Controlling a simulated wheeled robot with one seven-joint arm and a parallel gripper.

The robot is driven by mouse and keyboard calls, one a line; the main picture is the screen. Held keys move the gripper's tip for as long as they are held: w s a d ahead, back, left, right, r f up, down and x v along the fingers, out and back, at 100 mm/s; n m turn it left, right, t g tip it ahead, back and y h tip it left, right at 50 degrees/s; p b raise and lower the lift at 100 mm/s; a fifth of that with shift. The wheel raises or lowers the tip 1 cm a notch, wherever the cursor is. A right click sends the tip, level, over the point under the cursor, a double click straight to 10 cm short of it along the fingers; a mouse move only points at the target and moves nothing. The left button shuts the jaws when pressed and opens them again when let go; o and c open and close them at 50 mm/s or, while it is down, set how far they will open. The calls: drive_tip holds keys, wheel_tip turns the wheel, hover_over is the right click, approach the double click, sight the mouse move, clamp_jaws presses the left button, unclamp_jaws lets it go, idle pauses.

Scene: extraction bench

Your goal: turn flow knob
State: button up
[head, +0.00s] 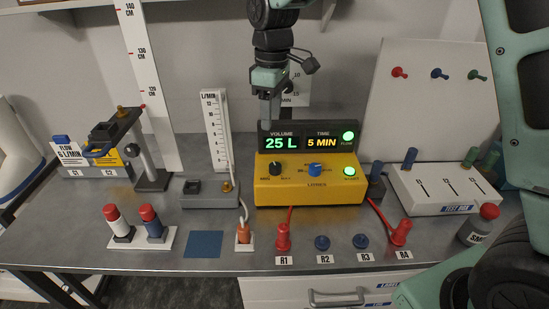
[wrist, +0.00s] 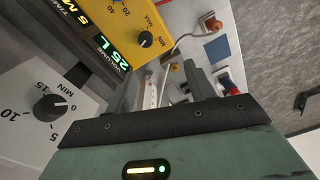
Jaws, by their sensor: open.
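A small black knob (head: 275,169) marked MIN and MAX sits on the left front of the yellow control box (head: 265,195). It also shows in the wrist view (wrist: 145,39), ahead of the fingers. No readable label confirms it as the flow knob. The box display (head: 306,143) reads 25 L and 5 MIN, with green lamps lit. My gripper (head: 267,118) hangs above and behind the box's left part, apart from the knob. In the wrist view my gripper (wrist: 163,85) has its fingers spread, with nothing held between them.
A blue knob (head: 315,170) sits right of the black one. The flow tube (head: 215,130), with a brass fitting (head: 228,186), stands left. A white timer panel (wrist: 25,115) is close to my gripper. Red plugs (head: 283,237) and a blue square (head: 204,244) lie in front.

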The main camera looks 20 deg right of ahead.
sight(276, 165)
drive_tip(key=f+p, duration=0.1)
drive_tip(key=f, duration=0.4)
drive_tip(key=w+d+f+p, duration=0.1)
drive_tip(key=f+p, duration=0.1)
drive_tip(key=f, duration=0.4)
drive_tip(key=w+d+f+p, duration=0.1)
drive_tip(key=f, duration=0.5)
drive_tip(key=shift+w+f+p, duration=0.15)
drive_tip(key=shift+w+p, duration=0.1)
drive_tip(key=shift+p, duration=0.1)
drive_tip(key=c, duration=1)
